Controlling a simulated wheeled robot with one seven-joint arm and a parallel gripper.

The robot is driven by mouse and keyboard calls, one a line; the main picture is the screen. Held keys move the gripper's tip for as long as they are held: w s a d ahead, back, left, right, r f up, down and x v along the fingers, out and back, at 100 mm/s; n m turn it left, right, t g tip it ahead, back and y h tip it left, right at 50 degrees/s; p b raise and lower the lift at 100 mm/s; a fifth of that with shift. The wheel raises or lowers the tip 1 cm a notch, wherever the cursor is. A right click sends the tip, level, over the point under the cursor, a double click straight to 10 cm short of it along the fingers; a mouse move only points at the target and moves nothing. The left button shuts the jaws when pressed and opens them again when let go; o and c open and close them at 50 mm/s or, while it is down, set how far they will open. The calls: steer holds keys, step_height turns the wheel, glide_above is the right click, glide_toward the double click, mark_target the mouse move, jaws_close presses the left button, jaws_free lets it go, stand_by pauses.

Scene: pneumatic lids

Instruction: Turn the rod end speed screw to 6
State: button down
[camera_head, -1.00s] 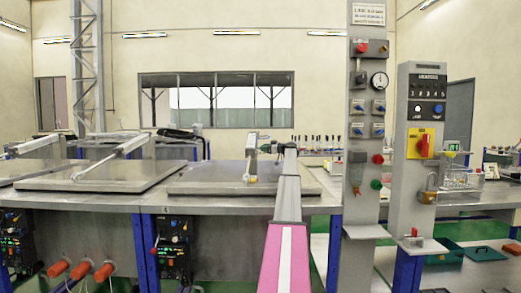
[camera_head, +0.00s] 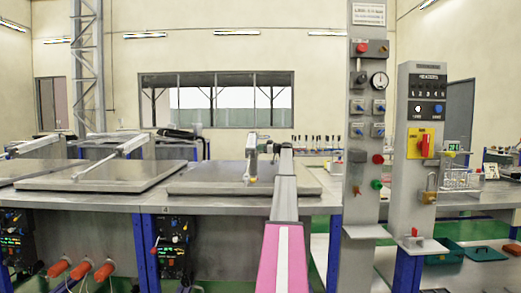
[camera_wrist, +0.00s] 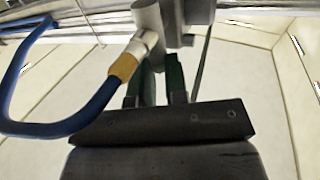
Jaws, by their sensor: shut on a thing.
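In the wrist view my gripper (camera_wrist: 157,72) has its two green-padded fingers right up at the grey end of a pneumatic cylinder (camera_wrist: 150,18). It is shut on a small part there, which appears to be the rod end speed screw. The fingers hide the screw, and no scale or number on it can be read. A metal fitting with a brass collar (camera_wrist: 124,67) and a blue hose (camera_wrist: 92,108) sits just left of the fingers. In the head view the lid cylinder (camera_head: 250,160) stands over the right-hand lid, with my gripper close at its right.
The right-hand lid (camera_head: 215,181) lies flat on the bench, with another lid (camera_head: 100,176) to its left. A grey post with a gauge (camera_head: 379,80) and a panel with a red-handled yellow switch (camera_head: 425,143) stand close to the right of my arm.

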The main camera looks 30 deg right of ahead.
steer(key=shift+s+a+f+m+t+h, duration=0.2)
steer(key=shift+m+t+h, duration=0.45)
steer(key=shift+m+h, duration=1.95)
steer(key=shift+w+a+r+m+t+h, duration=0.25)
steer(key=shift+m+t+h, duration=0.45)
steer(key=shift+m+h, duration=1.85)
steer(key=shift+s+a+f+m+t+h, duration=0.25)
steer(key=shift+m+t+h, duration=0.8)
steer(key=shift+h, duration=2.6)
steer(key=shift+r+m+g+h, duration=0.1)
steer(key=shift+m+g+h, duration=0.45)
steer(key=shift+m, duration=0.25)
steer(key=c, duration=1.1)
jaws_free()
steer(key=shift+c, duration=0.2)
steer(key=shift+w, duration=0.1)
steer(key=shift+a, duration=0.1)
